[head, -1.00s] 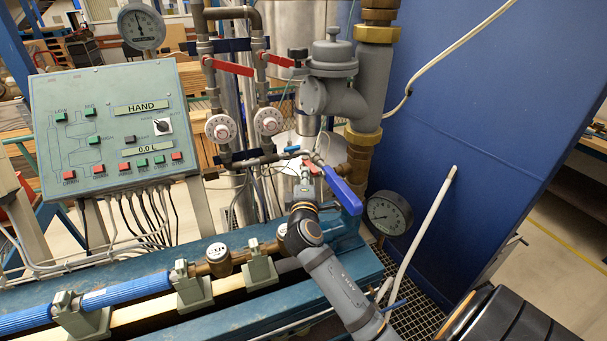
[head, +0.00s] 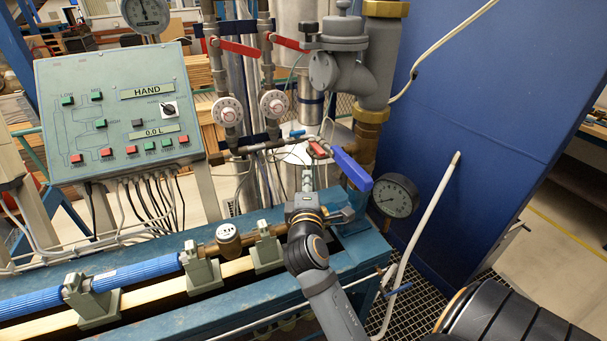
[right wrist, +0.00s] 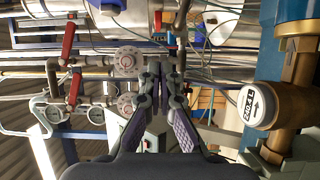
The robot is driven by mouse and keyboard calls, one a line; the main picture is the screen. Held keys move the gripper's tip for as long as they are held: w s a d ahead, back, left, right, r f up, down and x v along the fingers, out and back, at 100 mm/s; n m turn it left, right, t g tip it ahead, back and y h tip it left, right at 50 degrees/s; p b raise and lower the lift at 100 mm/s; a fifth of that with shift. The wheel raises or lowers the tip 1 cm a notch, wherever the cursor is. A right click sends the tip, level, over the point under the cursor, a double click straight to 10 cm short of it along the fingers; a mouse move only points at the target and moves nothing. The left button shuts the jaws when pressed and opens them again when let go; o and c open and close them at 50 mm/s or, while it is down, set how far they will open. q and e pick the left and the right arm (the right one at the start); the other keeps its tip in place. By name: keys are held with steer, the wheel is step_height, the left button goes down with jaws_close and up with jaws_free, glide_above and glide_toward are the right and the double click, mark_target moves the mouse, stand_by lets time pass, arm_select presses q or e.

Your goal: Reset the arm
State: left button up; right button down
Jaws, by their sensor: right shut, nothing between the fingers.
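My right arm comes in from the bottom of the head view, and its gripper (head: 307,178) points away from me over the far part of the blue bench. Its small fingers lie in front of the pipes and are hard to make out there. In the right wrist view the two fingers (right wrist: 161,75) are close together with nothing held between them. Pipes and dials lie beyond them. In the head view the blue valve lever (head: 351,169) is right of and near the gripper; I cannot tell the exact gap. My left gripper is not in view.
The control panel (head: 118,112) reads HAND and 0.0 L. A brass meter (head: 229,240) sits in the bench line with blue pipe (head: 140,269). A pressure gauge (head: 396,195) and a white hose (head: 424,235) are right of my arm. The blue wall (head: 490,110) stands behind them.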

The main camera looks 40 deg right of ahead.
steer(key=s+a+f+m+g+y, duration=0.35)
steer(key=s+f, duration=0.25)
steer(key=f, duration=0.3)
steer(key=s+a+f+m+g+y, duration=0.3)
steer(key=s+a+f+g, duration=0.1)
steer(key=s+f, duration=0.35)
steer(key=s+a+f+m+g+y, duration=0.35)
steer(key=s+f, duration=0.25)
steer(key=f, duration=0.4)
steer(key=s+d+f+g, duration=0.1)
steer(key=s+d+f, duration=0.1)
steer(key=f, duration=1.1)
steer(key=s+d+f, duration=0.1)
steer(key=f, duration=1.2)
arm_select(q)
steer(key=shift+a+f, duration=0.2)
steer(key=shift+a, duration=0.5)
arm_select(e)
steer(key=s+f+g, duration=0.1)
steer(key=s+f, duration=1.3)
steer(key=s, duration=0.3)
steer(key=shift+s+d, duration=0.3)
steer(key=shift+d, duration=0.15)
